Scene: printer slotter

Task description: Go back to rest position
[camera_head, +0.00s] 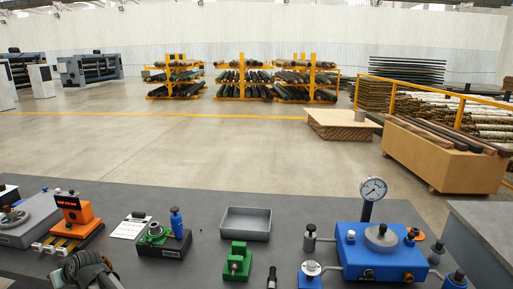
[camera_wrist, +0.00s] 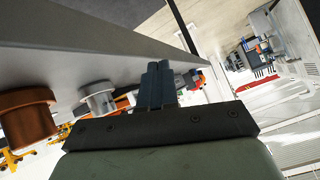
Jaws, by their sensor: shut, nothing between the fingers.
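My gripper (camera_wrist: 160,68) shows in the wrist view, with its dark fingers side by side and closed together, holding nothing. The fingers reach up from a black mounting plate, beside a grey slanted surface that fills the upper left of that view. In the head view, a dark rounded piece at the bottom left edge looks like part of my arm, and the fingers cannot be made out there.
The grey table (camera_head: 200,195) holds a blue device with a gauge (camera_head: 378,250), a green block (camera_head: 236,262), an empty grey tray (camera_head: 246,223), a black-based fixture (camera_head: 164,240) and an orange device (camera_head: 77,215). Bare tabletop lies between them. A copper-coloured cylinder (camera_wrist: 27,115) is left of my fingers.

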